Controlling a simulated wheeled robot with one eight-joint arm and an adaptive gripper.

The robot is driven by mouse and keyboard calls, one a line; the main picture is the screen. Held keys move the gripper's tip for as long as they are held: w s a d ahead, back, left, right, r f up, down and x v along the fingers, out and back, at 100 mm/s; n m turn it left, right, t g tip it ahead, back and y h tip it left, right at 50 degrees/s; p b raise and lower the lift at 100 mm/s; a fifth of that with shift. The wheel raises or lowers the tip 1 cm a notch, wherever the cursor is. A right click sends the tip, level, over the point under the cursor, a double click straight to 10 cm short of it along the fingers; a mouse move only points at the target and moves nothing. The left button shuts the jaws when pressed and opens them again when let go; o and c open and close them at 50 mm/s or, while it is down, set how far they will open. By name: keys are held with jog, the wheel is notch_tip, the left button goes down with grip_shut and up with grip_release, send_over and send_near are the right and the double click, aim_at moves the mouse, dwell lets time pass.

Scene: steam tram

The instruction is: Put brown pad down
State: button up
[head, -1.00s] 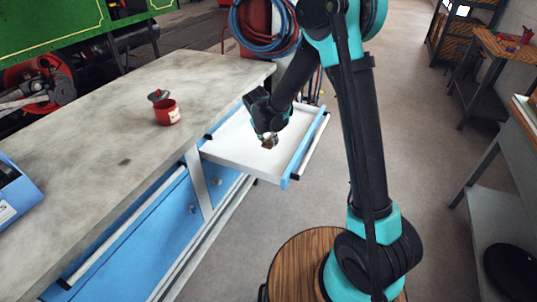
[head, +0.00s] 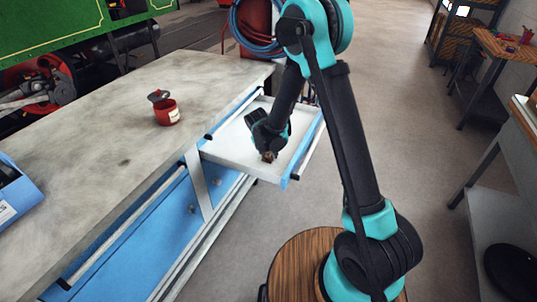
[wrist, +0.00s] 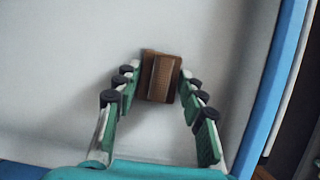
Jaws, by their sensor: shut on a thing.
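The brown pad (head: 268,157) is a small ribbed block, seen against the white floor of the open drawer (head: 226,150). My gripper (head: 267,151) points down into the drawer area and is shut on the pad. In the wrist view, the pad (wrist: 160,77) sits between the two green fingertips (wrist: 159,72), with a finger against each side. The pale drawer floor (wrist: 70,60) lies behind it. I cannot tell whether the pad touches the floor or hangs just above it.
The drawer's blue front (head: 303,152) is on the right, and its floor around the pad is clear. The grey workbench top (head: 110,125) holds a red pot (head: 167,114) and a blue box (head: 15,193). Coiled hoses (head: 262,30) hang behind.

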jog(key=o, duration=1.3)
jog(key=v, duration=1.2)
jog(key=s+d+r+m, duration=0.1)
jog(key=s+d+m, duration=0.2)
jog(key=d+m, duration=0.25)
jog(key=s+d+r+m+y, duration=0.1)
jog(key=s+d+r+m, duration=0.15)
jog(key=d+m, duration=0.35)
jog(key=s+d+r+m, duration=0.1)
jog(key=s+d+m, duration=0.35)
jog(key=d, duration=0.25)
jog(key=s+d+m, duration=0.3)
jog(key=s+m, duration=0.1)
jog(key=m, duration=0.1)
jog(key=s+d+f+m, duration=0.1)
jog(key=s+d+m, duration=0.2)
jog(key=s+m, duration=0.1)
jog(key=s+d+f+m, duration=0.1)
jog(key=s+d+m, duration=0.2)
jog(key=m, duration=0.4)
jog(key=shift+s+d+f+y, duration=0.2)
jog(key=shift+s+f+y, duration=0.1)
jog(key=shift+s, duration=0.35)
